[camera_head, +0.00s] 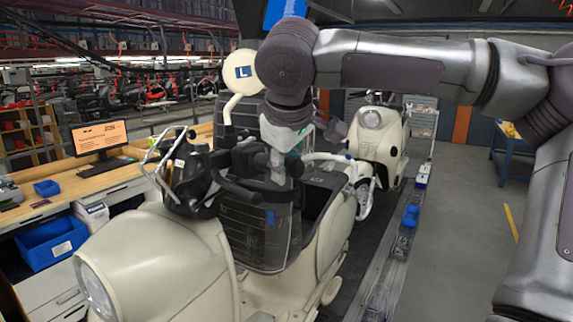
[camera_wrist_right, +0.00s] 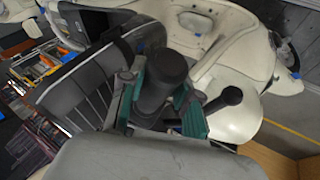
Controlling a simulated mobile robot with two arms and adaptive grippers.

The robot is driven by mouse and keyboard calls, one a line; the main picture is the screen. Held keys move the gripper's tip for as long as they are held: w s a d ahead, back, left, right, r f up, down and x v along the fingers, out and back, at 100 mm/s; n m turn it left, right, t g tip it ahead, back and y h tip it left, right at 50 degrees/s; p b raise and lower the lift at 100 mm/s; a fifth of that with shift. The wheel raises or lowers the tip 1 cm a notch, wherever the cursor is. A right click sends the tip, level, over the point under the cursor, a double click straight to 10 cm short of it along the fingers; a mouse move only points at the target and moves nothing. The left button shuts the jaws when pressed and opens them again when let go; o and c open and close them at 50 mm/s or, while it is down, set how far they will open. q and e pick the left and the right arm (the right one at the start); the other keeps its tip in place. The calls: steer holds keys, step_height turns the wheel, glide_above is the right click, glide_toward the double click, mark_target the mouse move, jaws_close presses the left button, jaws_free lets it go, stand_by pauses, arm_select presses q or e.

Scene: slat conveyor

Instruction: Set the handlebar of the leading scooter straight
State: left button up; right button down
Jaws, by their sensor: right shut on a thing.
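The near cream scooter (camera_head: 150,260) fills the lower left of the head view, its front towards me. Its black handlebar (camera_head: 235,190) shows above the front body and sits at a slant. My right gripper (camera_head: 285,158) reaches down from above beside the handlebar; its fingertips are partly hidden there. In the right wrist view, the teal-padded fingers of my right gripper (camera_wrist_right: 160,105) are on both sides of a thick black grip (camera_wrist_right: 168,68), shut on it. A smaller black knob-like end (camera_wrist_right: 231,95) points right beside it. My left gripper is not in view.
A second cream scooter (camera_head: 378,140) stands behind on the conveyor. A workbench with a monitor (camera_head: 100,140) and a blue bin (camera_head: 48,242) is at left. A round disc marked L (camera_head: 243,73) stands close to my right arm. Grey floor (camera_head: 460,230) is clear at right.

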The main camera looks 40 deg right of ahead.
steer(key=shift+s+d+f+n+t, duration=0.1)
steer(key=shift+d+f+n+t, duration=0.2)
steer(key=shift+d+f, duration=0.15)
steer(key=shift+d+f+y, duration=0.15)
steer(key=shift+d+f, duration=0.1)
steer(key=shift+d, duration=0.3)
steer(key=shift+d+f+y, duration=0.15)
steer(key=shift+d+f, duration=0.05)
steer(key=shift+d, duration=0.3)
steer(key=shift+n+t+y, duration=0.5)
steer(key=shift+n+t, duration=0.1)
steer(key=shift+n, duration=0.2)
steer(key=shift+d+f+b, duration=0.15)
steer(key=shift+d+f, duration=0.35)
steer(key=shift+d, duration=0.4)
steer(key=shift+d+f+b, duration=0.15)
steer(key=shift+d+f, duration=0.35)
steer(key=shift+d, duration=0.35)
